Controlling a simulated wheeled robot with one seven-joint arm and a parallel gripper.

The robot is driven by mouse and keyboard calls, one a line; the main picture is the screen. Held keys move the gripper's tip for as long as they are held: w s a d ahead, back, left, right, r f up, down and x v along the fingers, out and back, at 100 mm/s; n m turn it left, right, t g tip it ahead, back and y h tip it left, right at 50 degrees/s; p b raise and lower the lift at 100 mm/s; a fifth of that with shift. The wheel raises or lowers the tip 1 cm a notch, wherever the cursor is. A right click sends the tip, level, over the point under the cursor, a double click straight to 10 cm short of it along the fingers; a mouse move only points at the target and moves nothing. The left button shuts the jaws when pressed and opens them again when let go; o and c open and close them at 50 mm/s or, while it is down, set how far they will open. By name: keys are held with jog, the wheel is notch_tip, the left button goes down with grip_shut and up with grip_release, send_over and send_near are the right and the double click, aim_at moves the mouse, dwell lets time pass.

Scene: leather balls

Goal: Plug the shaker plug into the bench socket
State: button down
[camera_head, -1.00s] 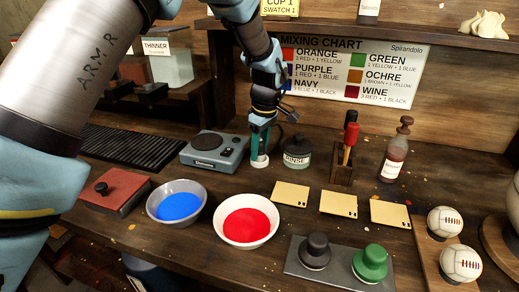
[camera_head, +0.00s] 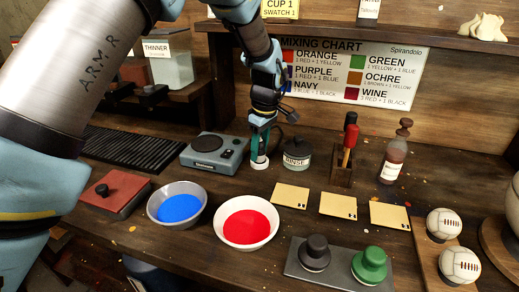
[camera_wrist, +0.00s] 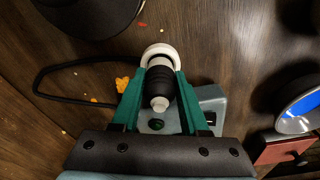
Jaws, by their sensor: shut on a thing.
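My gripper (camera_head: 260,143) points down at the bench just right of the shaker (camera_head: 214,154), a grey-blue box with a round dark top. In the wrist view its green fingers (camera_wrist: 160,85) are shut on the shaker plug (camera_wrist: 159,82), a dark cylinder with a white end. A white ring (camera_wrist: 160,50), which looks like the bench socket, shows around the fingertips; its white base (camera_head: 259,163) is on the bench in the head view. The contact between plug and socket is hidden, so I cannot tell whether the plug is in. A black cable (camera_wrist: 40,82) loops to the left.
The rinse jar (camera_head: 297,154) stands close to the right of my gripper. A brush holder (camera_head: 342,170) and a bottle (camera_head: 393,155) are further right. Blue (camera_head: 177,190) and red (camera_head: 246,239) paint bowls and cards (camera_head: 291,195) are in front.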

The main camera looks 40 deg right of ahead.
jog(key=shift+r+p, duration=2.1)
jog(key=shift+r, duration=1.15)
